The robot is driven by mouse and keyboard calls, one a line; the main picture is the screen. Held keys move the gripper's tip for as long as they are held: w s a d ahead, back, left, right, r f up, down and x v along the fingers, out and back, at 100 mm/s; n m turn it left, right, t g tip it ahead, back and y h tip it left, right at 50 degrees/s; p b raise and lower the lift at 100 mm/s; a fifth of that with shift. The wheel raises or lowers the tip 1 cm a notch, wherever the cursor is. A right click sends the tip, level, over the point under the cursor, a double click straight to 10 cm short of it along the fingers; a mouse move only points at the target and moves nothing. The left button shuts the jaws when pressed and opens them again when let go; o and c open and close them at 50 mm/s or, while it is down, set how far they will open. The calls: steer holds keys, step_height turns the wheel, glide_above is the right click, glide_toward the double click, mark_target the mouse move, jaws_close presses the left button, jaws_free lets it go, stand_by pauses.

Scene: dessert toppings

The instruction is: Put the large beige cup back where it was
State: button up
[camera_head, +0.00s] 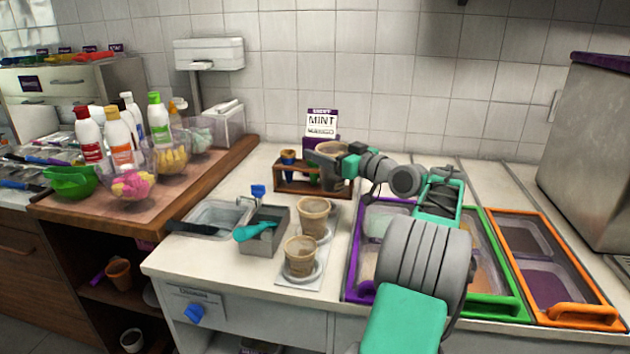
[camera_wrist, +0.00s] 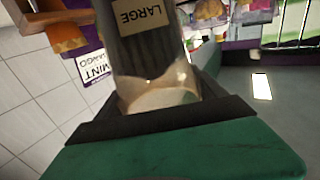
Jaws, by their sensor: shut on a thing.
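The large beige cup (camera_head: 331,172) is held in my gripper (camera_head: 345,158) at the wooden cup rack (camera_head: 296,187), at the rack's right end. In the wrist view the cup (camera_wrist: 150,50) carries a "LARGE" label and sits between the dark fingers of my gripper (camera_wrist: 160,118). The jaws are shut on it. In the head view the cup overlaps the rack's right part; I cannot tell whether it rests in a slot.
Two filled cups (camera_head: 314,218) (camera_head: 300,257) stand on clear saucers in front of the rack. A grey metal bin (camera_head: 263,236) with a teal scoop is left of them. A MINT sign (camera_head: 321,123) stands behind. Coloured topping trays (camera_head: 545,262) fill the right side.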

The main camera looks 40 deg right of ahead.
steer(key=w+d+f, duration=0.1)
steer(key=w+f, duration=0.4)
steer(key=f, duration=0.4)
steer(key=shift+w+b, duration=0.2)
steer(key=shift+b, duration=0.15)
steer(key=o, duration=1.8)
steer(key=s+d, duration=0.1)
steer(key=s, duration=1.1)
steer(key=shift+d, duration=0.1)
